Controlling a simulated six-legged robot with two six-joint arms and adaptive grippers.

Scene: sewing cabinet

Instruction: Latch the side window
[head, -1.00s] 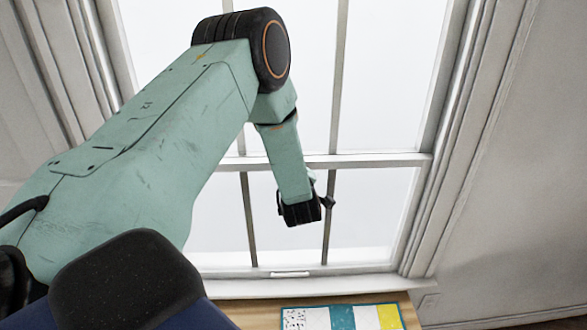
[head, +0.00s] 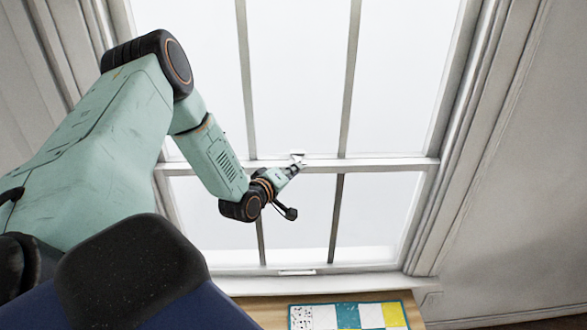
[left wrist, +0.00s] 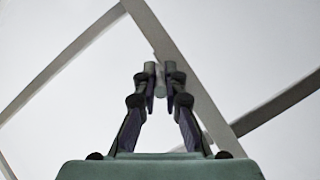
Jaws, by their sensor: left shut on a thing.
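The side window (head: 390,162) is a white sash window with a middle rail and thin upright bars. A small white latch (head: 297,155) sits on the middle rail near its centre. My left gripper (head: 295,168) is at the latch, reaching up to it from the lower left. In the left wrist view, the fingers of my left gripper (left wrist: 160,74) are close together on a small grey piece, the latch's lever (left wrist: 160,84). The fingers hide part of the latch. My right gripper is out of view.
A white pull (head: 297,272) is on the window's bottom rail. Below the sill, a patchwork cloth (head: 348,315) in white, teal and yellow lies on a wooden top (head: 268,310). A bare wall (head: 520,200) is at the right.

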